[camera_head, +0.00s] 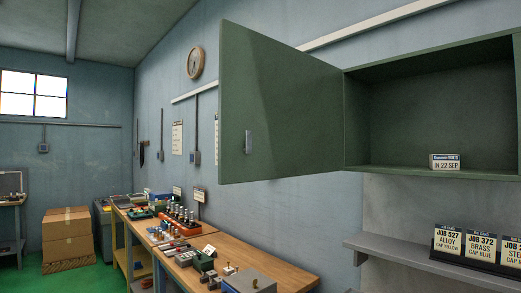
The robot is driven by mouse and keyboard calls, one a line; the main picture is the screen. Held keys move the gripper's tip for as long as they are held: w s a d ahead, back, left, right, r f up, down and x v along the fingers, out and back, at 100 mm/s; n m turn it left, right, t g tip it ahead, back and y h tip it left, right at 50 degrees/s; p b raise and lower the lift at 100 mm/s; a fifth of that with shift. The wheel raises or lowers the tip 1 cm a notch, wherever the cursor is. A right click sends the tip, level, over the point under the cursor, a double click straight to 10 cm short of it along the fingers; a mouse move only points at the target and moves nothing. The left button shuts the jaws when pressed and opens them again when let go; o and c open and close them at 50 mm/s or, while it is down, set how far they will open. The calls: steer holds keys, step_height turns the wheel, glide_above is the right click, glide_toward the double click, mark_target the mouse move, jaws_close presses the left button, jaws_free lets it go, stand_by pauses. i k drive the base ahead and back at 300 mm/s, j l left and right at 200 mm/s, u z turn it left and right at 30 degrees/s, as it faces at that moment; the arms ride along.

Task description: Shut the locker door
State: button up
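The green locker door (285,115) stands wide open, swung out to the left of the locker. It has a small grey handle (248,142) near its left, free edge. The open green locker (425,105) is fixed on the wall at the right, and its inside is in plain view. A small white card (445,161) reading "IN 22 SEP" stands on the locker's floor. My gripper is not in this view.
A grey shelf (400,252) below the locker holds several job cards (481,246). Wooden workbenches (265,258) with tools and parts run along the wall at lower left. Cardboard boxes (67,235) stand at the far left on the green floor.

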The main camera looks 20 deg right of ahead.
mark_target(291, 99)
steer(key=i+j+u, duration=0.1)
steer(key=i+j, duration=0.15)
steer(key=i, duration=0.2)
steer(key=i+j+u, duration=0.1)
steer(key=i+j, duration=0.15)
steer(key=i, duration=0.2)
steer(key=i+j, duration=0.15)
steer(key=i, duration=0.15)
steer(key=i+j+z, duration=0.1)
steer(key=i, duration=0.2)
steer(key=i+j+z, duration=0.2)
steer(key=z, duration=0.25)
steer(key=i+j+z, duration=0.2)
steer(key=z, duration=0.25)
steer(key=i+j+z, duration=0.1)
steer(key=j+z, duration=0.4)
steer(key=i+j+z, duration=0.1)
steer(key=j+z, duration=0.2)
steer(key=z, duration=0.15)
steer(key=l+u, duration=0.4)
steer(key=k+l+u, duration=0.1)
steer(key=u, duration=0.35)
steer(key=k+l+u, duration=0.1)
steer(key=l+u, duration=0.3)
steer(key=j, duration=0.1)
